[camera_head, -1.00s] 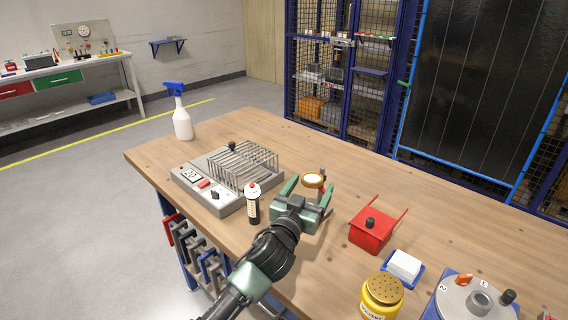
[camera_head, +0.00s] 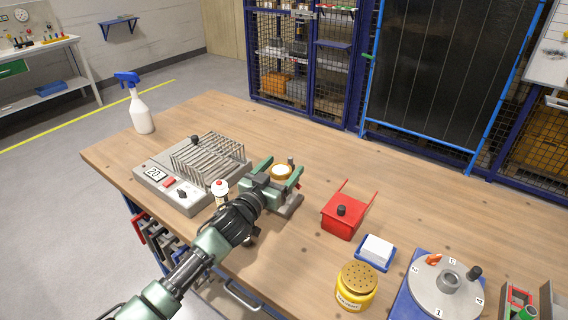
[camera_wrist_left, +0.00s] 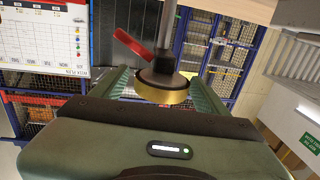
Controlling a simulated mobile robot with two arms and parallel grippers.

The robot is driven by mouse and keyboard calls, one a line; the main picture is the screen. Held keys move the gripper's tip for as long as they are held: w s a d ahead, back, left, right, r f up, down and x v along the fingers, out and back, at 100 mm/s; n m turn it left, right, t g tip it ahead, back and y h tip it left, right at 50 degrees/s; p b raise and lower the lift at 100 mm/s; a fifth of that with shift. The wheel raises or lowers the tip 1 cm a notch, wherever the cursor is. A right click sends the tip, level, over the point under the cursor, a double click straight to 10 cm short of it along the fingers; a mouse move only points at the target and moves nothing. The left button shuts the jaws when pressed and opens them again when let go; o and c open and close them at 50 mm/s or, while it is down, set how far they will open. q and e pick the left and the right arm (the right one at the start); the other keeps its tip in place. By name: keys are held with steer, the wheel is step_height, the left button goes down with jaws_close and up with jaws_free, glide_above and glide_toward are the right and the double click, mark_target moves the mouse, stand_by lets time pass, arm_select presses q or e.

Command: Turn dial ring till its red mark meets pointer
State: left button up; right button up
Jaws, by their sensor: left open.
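The dial (camera_head: 281,171), with a brass ring around a white face, stands on a small grey stand (camera_head: 291,206) on the workbench. My left gripper (camera_head: 279,173) is open, with one finger on each side of the dial. In the left wrist view the brass ring (camera_wrist_left: 162,93) sits between the two spread fingers (camera_wrist_left: 163,84), with gaps showing beside it. A dark hub, a grey rod and a red lever (camera_wrist_left: 133,44) show behind the ring. I cannot make out the red mark or the pointer. My right gripper is not in view.
Close left are a grey rack device (camera_head: 170,190) and a red-capped bottle (camera_head: 220,188). To the right are a red box (camera_head: 343,217), a white block in a blue tray (camera_head: 377,248), a yellow shaker (camera_head: 356,290) and a numbered disc (camera_head: 440,294). The bench's far part is clear.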

arm_select(q)
steer(key=shift+x, duration=0.85)
steer(key=shift+w, duration=0.1)
steer(key=c, duration=1.4)
steer(key=shift+d+f, duration=0.1)
steer(key=n+t+y+b, duration=0.1)
steer(key=n+y+b, duration=0.1)
steer(key=y+b, duration=0.1)
steer(key=shift+t+b, duration=0.3)
steer(key=shift+b, duration=0.35)
steer(key=shift+w+a+n+y, duration=0.1)
steer(key=shift+a+n+y, duration=0.2)
steer(key=shift+n+y, duration=0.25)
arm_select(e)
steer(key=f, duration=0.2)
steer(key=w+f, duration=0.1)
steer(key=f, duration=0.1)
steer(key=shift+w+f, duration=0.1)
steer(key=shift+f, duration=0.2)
